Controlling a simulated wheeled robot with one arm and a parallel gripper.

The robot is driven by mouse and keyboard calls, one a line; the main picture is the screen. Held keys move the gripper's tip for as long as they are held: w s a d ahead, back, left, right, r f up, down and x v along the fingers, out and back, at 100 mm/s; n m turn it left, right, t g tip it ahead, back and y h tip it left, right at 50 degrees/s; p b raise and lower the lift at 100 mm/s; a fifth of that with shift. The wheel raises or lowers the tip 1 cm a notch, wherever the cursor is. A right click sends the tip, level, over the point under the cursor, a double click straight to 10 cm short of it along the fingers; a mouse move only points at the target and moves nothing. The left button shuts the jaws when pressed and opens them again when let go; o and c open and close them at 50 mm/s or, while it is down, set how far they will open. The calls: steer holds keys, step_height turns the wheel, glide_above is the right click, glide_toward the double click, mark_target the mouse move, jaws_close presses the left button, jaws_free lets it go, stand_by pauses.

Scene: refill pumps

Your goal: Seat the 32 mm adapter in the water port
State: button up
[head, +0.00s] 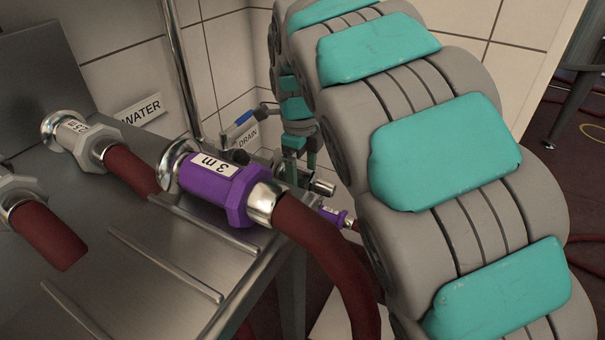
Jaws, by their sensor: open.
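My gripper (301,165) has green fingers and is open, pointing down at the far side of the bench, beside metal pipe fittings (322,187). Whether anything sits between the fingers is too small to tell. A WATER sign (141,109) is on the tiled wall at left; I cannot make out the water port itself. No part is readable as the 32 mm adapter. A purple hex coupling (207,188) labelled "3 m" lies on the bench in front, on a dark red hose. A smaller purple coupling (332,214) shows beyond the bench edge.
A steel bench (165,285) with raised ribs fills the lower left. Grey-collared hose ends (82,140) lie on it at left. A DRAIN sign (247,135) and a blue-handled valve (243,118) are behind. A dark red hose (335,245) hangs over the edge. My arm covers the right.

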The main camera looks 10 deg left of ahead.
mark_target(302, 174)
steer(key=shift+r, duration=0.1)
steer(key=shift+s+a+r, duration=0.1)
steer(key=shift+r, duration=1.8)
steer(key=shift+s+r, duration=0.1)
steer(key=shift+r, duration=1.8)
